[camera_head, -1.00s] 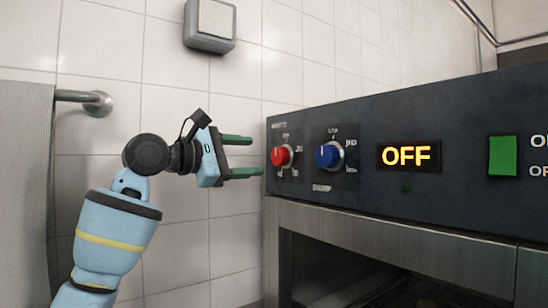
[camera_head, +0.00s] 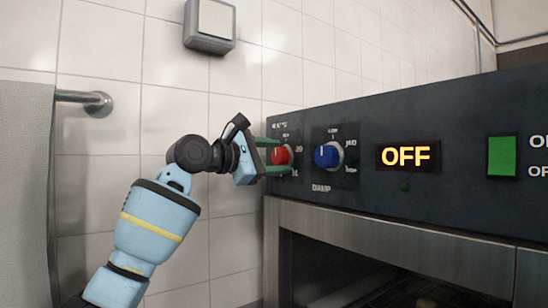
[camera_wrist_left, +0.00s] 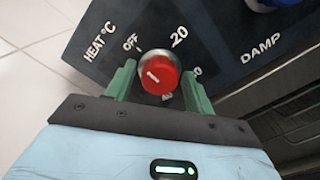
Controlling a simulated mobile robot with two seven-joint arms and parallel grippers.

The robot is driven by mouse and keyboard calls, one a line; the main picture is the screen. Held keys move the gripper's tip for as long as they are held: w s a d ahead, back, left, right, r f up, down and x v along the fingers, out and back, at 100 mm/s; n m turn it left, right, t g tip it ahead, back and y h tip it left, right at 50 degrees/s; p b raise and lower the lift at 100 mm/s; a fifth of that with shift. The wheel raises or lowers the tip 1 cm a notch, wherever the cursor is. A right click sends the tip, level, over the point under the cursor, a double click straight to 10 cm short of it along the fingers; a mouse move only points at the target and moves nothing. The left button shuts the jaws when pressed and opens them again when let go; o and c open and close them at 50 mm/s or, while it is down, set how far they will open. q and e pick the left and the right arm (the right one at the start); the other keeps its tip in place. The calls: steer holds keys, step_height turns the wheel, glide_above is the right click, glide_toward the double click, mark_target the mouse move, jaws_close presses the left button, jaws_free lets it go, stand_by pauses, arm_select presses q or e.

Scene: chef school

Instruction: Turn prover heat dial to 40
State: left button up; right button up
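The red heat dial (camera_head: 281,156) is at the left end of the dark prover panel (camera_head: 460,125). In the left wrist view the dial (camera_wrist_left: 158,74) sits under the "HEAT °C" label, its white mark pointing roughly toward OFF. "20" reads at its upper right; the other numbers are partly covered by the dial and fingers. My left gripper (camera_head: 277,157) is at the dial, its green fingers on either side of it. In the left wrist view the fingers (camera_wrist_left: 158,70) are apart, with the dial between them; firm contact is not clear. My right gripper is out of view.
The blue damp dial (camera_head: 327,155) is just right of the heat dial. Further right are a lit "OFF" display (camera_head: 407,157) and a green switch (camera_head: 502,156). A wall rail (camera_head: 95,102) is at the left.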

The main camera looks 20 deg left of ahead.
arm_select(q)
steer(key=c, duration=0.5)
